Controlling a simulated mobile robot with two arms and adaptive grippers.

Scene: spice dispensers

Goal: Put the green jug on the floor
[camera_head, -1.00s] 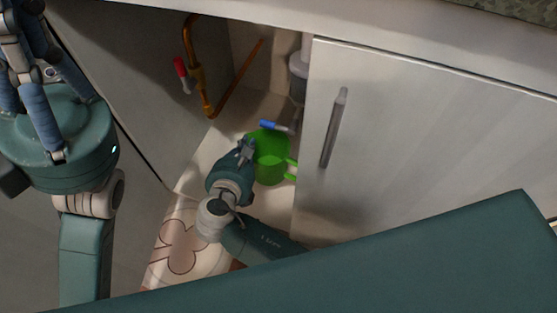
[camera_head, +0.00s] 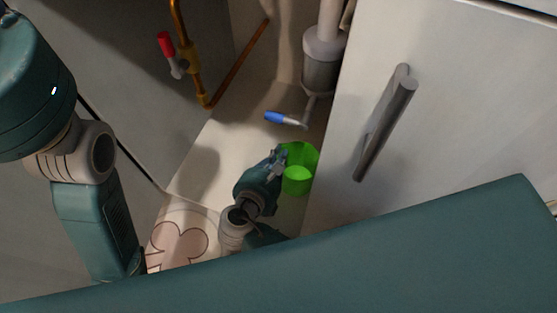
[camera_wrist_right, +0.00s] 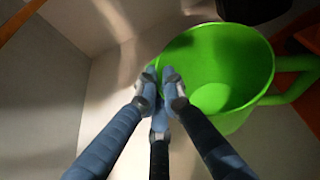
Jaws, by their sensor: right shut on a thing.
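The green jug (camera_head: 305,162) is in the opened under-sink cabinet, at the edge of the door in the head view; its handle side is hidden there. My right gripper (camera_head: 279,160) is shut on the left side of its rim. In the right wrist view the jug (camera_wrist_right: 235,65) fills the upper right, open side facing the camera, handle to the right. The right fingertips (camera_wrist_right: 160,90) are together at its near left rim. I cannot tell whether the jug touches the cabinet base. My left arm is at the left of the head view; its gripper is out of frame.
The cabinet door (camera_head: 440,110) with its bar handle (camera_head: 385,125) borders the jug on the right. A copper pipe with a red valve handle (camera_head: 166,44), a grey drain trap (camera_head: 322,62) and a blue-tipped tap (camera_head: 283,119) are behind. A patterned surface (camera_head: 178,243) is at lower left.

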